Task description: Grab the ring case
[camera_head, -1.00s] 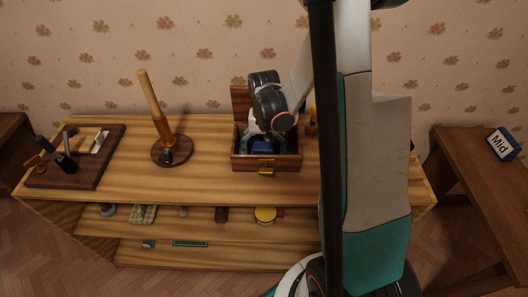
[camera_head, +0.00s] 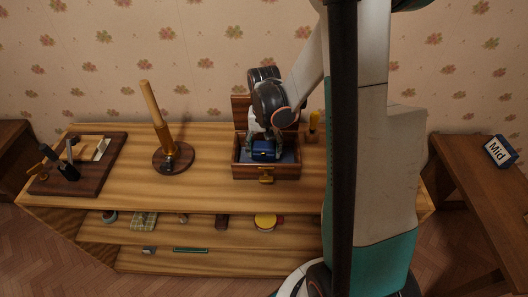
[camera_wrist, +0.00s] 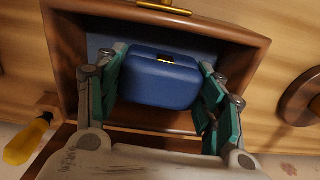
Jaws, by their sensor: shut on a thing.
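The ring case (camera_head: 264,149) is a small dark blue box with rounded edges. It is in the open wooden box (camera_head: 266,172) on the tabletop. In the wrist view the ring case (camera_wrist: 160,80) sits between my two green-padded fingers, with a small gold clasp on its top. My gripper (camera_head: 264,146) reaches down into the wooden box from above and is shut on the ring case, one finger at each side (camera_wrist: 160,88). I cannot tell whether the case is clear of the box floor.
The wooden box's lid stands open behind. A yellow-handled object (camera_head: 314,124) stands right of the box. A wooden post on a round base (camera_head: 172,158) and a dark tray (camera_head: 100,178) are to the left. Lower shelves (camera_head: 200,231) hold several small items.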

